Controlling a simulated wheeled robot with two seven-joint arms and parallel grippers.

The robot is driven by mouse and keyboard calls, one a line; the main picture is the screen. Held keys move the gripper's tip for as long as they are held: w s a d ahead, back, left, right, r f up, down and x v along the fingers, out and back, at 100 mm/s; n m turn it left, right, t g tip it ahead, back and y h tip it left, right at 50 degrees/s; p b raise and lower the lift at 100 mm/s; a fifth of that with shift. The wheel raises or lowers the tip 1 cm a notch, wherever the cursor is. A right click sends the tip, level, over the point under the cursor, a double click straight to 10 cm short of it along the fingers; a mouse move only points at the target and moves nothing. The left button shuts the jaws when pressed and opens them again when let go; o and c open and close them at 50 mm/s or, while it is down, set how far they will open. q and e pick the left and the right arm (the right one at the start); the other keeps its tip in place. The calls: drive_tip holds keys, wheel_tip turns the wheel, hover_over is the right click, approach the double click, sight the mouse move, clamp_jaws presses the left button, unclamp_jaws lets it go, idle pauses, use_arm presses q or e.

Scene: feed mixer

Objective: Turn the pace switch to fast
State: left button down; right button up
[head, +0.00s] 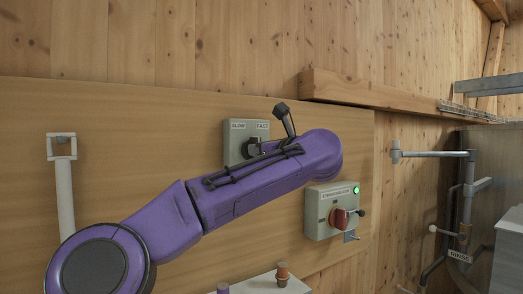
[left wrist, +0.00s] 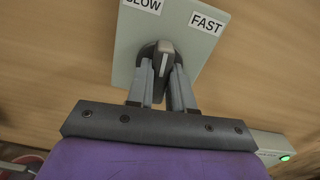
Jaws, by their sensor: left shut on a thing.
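The pace switch plate (head: 231,145) is a grey-green panel on the wooden board, marked SLOW at left and FAST at right. Its dark knob (head: 254,146) shows partly above my purple left arm. In the left wrist view the plate (left wrist: 128,45) looks tilted, and the knob has a pale grip bar (left wrist: 163,58). My left gripper (left wrist: 162,78) has its two grey fingers on either side of this bar and is shut on it. I cannot tell exactly which label the bar points at. My right gripper is out of view.
A grey box (head: 318,215) with a red rotary handle (head: 340,217) and a lit green lamp (head: 356,190) is mounted right of and below the switch. A white post (head: 64,190) stands at left. Pipes with a RINSE tag (head: 460,256) are at far right.

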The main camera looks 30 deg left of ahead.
use_arm(q)
drive_tip(key=shift+w+f+m, duration=0.1)
drive_tip(key=shift+f+m, duration=0.25)
drive_tip(key=shift+m, duration=0.25)
drive_tip(key=shift+f, duration=0.1)
drive_tip(key=c, duration=1.1)
unclamp_jaws()
drive_tip(key=shift+o, duration=0.5)
drive_tip(key=shift+w+a, duration=0.1)
drive_tip(key=shift+a, duration=0.05)
drive_tip(key=b+v, duration=0.3)
drive_tip(key=v, duration=0.7)
drive_tip(key=shift+d, duration=0.25)
